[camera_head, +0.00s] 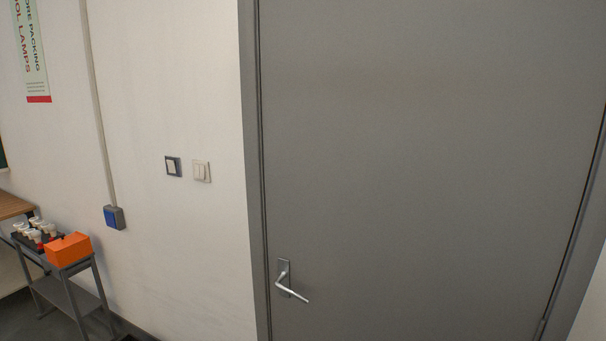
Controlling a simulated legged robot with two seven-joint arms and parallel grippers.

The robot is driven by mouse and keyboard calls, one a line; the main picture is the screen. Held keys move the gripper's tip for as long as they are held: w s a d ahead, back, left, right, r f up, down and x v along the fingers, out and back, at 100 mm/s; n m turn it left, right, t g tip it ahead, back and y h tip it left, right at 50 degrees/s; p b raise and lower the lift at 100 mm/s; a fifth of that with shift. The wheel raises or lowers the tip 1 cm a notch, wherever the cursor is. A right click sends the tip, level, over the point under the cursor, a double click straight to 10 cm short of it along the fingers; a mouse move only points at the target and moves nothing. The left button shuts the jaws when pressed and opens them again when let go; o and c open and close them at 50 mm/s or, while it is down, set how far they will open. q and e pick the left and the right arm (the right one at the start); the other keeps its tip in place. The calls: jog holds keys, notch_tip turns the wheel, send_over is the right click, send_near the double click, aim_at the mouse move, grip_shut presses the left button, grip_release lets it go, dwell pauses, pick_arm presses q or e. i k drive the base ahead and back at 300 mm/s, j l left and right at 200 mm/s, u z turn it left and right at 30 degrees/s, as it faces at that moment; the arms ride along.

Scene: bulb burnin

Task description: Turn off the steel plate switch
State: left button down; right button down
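Two switches are side by side on the white wall, left of the door. The left one (173,166) has a dark frame around a pale rocker. The right one (201,171) has a pale, greyish plate with what looks like two narrow rockers. I cannot tell for sure which has the steel plate, nor the position of the rockers. Neither of my grippers is in view.
A grey door (420,150) with a lever handle (289,283) is shut at the right. A blue-fronted box (113,217) ends a wall conduit. At lower left, a grey cart (68,296) carries an orange box (68,250) and several bulbs (36,231). The wall around the switches is clear.

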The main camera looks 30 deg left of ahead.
aim_at(170, 164)
jog(key=u, duration=1.75)
jog(key=i+j+z, duration=0.1)
jog(key=i+j, duration=0.15)
jog(key=i, duration=0.3)
jog(key=i+j+z, duration=0.1)
jog(key=i+j, duration=0.2)
jog(key=i, duration=0.25)
jog(key=i+j+z, duration=0.1)
jog(key=i+j, duration=0.3)
jog(key=i, duration=0.15)
jog(key=i+j+z, duration=0.1)
jog(key=i+j, duration=0.25)
jog(key=i, duration=0.2)
